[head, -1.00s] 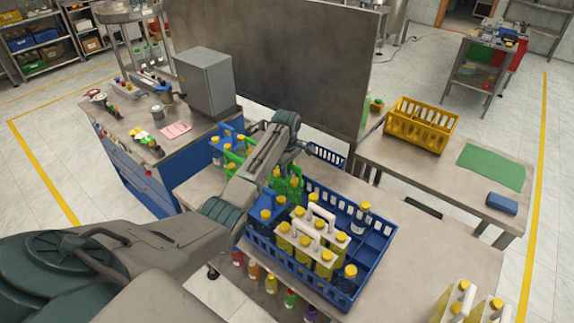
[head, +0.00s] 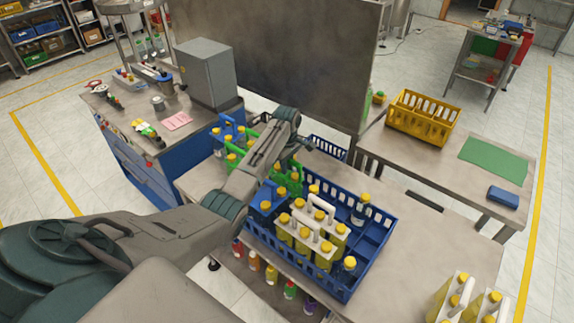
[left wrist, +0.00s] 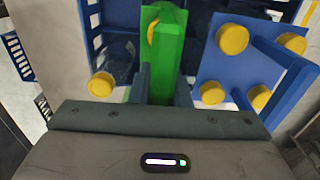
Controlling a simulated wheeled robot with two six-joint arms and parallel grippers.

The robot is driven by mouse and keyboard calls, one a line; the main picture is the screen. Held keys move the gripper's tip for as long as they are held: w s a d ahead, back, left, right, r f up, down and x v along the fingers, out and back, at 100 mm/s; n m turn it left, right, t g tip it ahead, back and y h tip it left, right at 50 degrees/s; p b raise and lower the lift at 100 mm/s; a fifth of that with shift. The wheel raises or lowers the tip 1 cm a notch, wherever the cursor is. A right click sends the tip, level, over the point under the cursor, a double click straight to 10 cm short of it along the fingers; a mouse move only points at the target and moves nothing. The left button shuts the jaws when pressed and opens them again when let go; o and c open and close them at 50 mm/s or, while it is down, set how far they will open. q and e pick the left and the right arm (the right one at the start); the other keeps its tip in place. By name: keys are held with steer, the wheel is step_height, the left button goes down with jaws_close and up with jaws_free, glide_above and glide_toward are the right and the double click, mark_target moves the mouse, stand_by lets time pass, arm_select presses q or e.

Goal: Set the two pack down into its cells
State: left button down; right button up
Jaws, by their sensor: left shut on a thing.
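My left gripper (left wrist: 162,88) is shut on the green two pack (left wrist: 164,55). In the head view the green pack (head: 289,181) shows with yellow caps at the far left side of the blue crate (head: 380,250), partly behind my arm. Whether its bottom rests in the cells is hidden. A blue pack (left wrist: 245,75) with several yellow caps is to its right in the left wrist view, close beside it. A clear bottle (left wrist: 112,65) with a yellow cap is to its left. My right gripper is not in view.
White-handled packs (head: 312,232) of yellow bottles fill the crate's middle; some cells at the right are empty. Other blue and green packs (head: 232,160) stand on the table behind my arm. More white-handled yellow packs (head: 455,298) stand at lower right. A yellow crate (head: 423,117) is on the far table.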

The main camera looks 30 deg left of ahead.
arm_select(q)
steer(key=shift+f, duration=0.25)
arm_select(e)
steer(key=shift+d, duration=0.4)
arm_select(q)
steer(key=c, duration=1.3)
jaws_free()
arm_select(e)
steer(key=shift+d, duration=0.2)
arm_select(q)
steer(key=shift+s, duration=0.1)
steer(key=shift+r+b, duration=0.35)
steer(key=shift+r, duration=0.1)
step_height(320, 180, up, 9)
steer(key=b, duration=0.3)
steer(key=shift+r, duration=0.5)
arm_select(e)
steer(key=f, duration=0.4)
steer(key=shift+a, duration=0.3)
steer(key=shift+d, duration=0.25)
